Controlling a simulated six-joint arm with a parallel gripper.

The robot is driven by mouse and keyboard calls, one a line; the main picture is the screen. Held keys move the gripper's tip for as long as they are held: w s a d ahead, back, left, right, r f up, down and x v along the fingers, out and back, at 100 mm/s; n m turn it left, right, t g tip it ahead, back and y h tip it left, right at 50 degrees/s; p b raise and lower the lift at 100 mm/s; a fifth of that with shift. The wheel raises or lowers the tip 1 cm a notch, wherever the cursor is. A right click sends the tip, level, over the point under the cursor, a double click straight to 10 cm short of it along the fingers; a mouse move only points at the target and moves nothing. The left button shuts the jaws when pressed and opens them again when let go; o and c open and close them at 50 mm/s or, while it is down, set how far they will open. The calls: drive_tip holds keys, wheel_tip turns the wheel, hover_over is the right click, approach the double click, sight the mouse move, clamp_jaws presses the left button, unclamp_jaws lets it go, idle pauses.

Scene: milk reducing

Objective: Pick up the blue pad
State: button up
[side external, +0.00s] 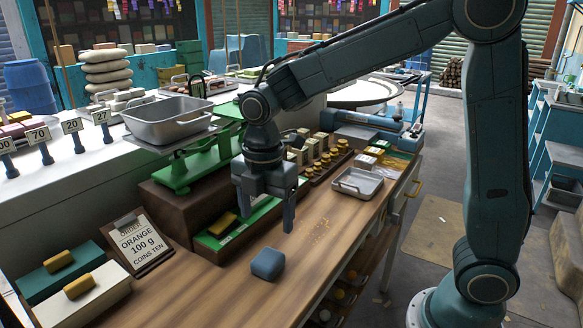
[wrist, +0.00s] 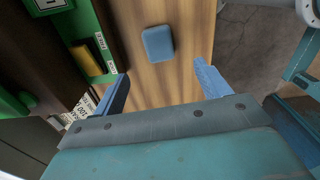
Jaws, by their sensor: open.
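The blue pad (side external: 267,264) is a small rounded block lying flat on the wooden counter, near its front edge. In the wrist view the pad (wrist: 157,44) lies beyond my fingertips, roughly between their lines. My gripper (side external: 268,215) hangs above the counter, pointing down, with its fingers apart and nothing between them. It is behind and above the pad in the side view, not touching it. In the wrist view both fingers of my gripper (wrist: 160,78) show, spread wide.
A green tray (side external: 208,240) with a yellow block sits behind the pad, and a green scale (side external: 190,165) stands beyond it. An order sign (side external: 135,242) leans at the left. A metal tray (side external: 358,183) lies to the right. The counter around the pad is bare.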

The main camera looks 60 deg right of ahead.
hover_over(268, 257)
drive_tip(key=shift+f, duration=2.9)
drive_tip(key=shift+f, duration=0.15)
drive_tip(key=shift+f, duration=2.45)
drive_tip(key=shift+c, duration=0.3)
drive_tip(key=c, duration=1)
